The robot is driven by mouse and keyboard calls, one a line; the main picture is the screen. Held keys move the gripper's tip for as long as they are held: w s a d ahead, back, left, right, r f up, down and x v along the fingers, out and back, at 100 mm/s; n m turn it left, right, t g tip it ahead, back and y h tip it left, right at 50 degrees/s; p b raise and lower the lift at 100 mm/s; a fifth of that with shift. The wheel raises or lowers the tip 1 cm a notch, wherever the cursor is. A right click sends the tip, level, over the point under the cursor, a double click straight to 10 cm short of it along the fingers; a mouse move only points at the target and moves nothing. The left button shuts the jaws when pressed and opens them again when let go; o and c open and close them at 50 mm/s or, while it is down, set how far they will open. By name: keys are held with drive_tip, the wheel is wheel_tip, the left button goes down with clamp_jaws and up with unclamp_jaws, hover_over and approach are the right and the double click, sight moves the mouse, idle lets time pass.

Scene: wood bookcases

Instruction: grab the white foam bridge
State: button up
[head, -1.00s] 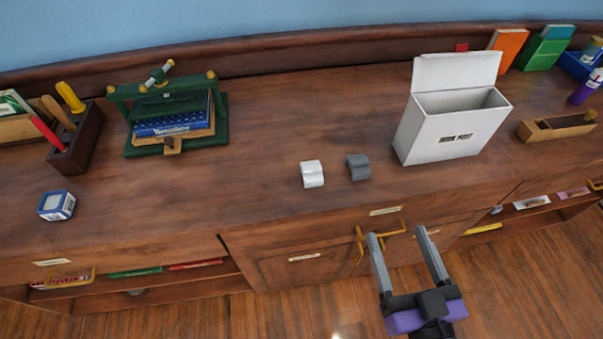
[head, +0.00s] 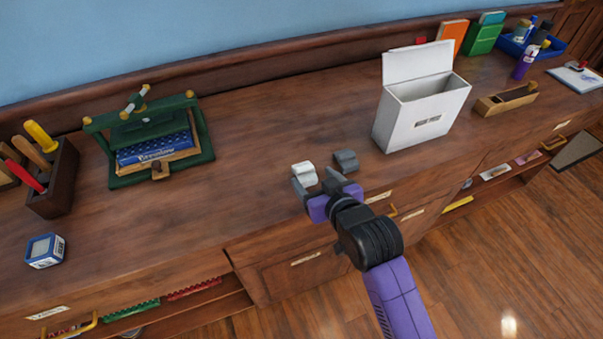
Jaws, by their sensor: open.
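The white foam bridge (head: 304,172) sits on the wooden counter near its front edge. A grey piece of similar shape (head: 346,160) sits just to its right. My gripper (head: 316,184) is open, with its fingers pointing at the counter's back. The left finger is at the lower left of the white bridge, and the right finger is between the white and grey pieces, in front of them. The finger tips partly cover the white bridge's lower part. I cannot tell whether they touch it.
A white box with a raised lid (head: 415,128) stands to the right. A green press (head: 150,143) with a blue book, a tool holder (head: 52,185) and a small blue-white box (head: 45,250) stand to the left. The counter behind the bridge is clear.

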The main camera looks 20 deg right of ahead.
sight(306, 173)
drive_tip(key=shift+f+x, duration=0.2)
drive_tip(key=shift+x, duration=1.6)
drive_tip(key=shift+f+x, duration=0.2)
drive_tip(key=shift+x, duration=1.55)
drive_tip(key=shift+s, duration=0.2)
drive_tip(key=c, duration=1.4)
drive_tip(key=shift+r, duration=0.15)
